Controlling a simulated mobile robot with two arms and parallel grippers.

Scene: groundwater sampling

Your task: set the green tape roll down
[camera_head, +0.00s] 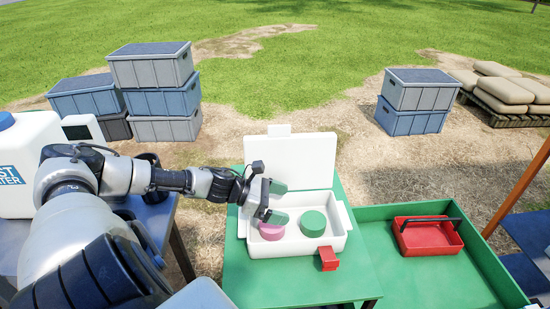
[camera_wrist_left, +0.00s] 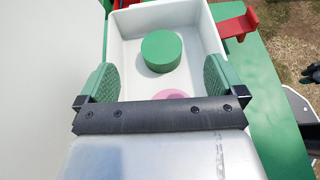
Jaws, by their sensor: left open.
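The green tape roll (camera_head: 313,223) sits flat on the floor of an open white box (camera_head: 300,247), toward the box's right side. It also shows in the left wrist view (camera_wrist_left: 161,52). A pink roll (camera_head: 271,231) lies beside it to the left; in the left wrist view the pink roll (camera_wrist_left: 171,94) is partly hidden by my gripper. My left gripper (camera_head: 279,203) reaches over the box's left part. Its green-padded fingers are wide apart with nothing between them, and they are apart from the green roll. My right gripper is not in view.
The box's white lid (camera_head: 303,160) stands open at the back, and a red latch (camera_head: 328,258) sticks out in front. The box stands on a green table (camera_head: 285,285). A red tray (camera_head: 428,238) lies in the green bin to the right. Stacked crates (camera_head: 160,100) stand behind.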

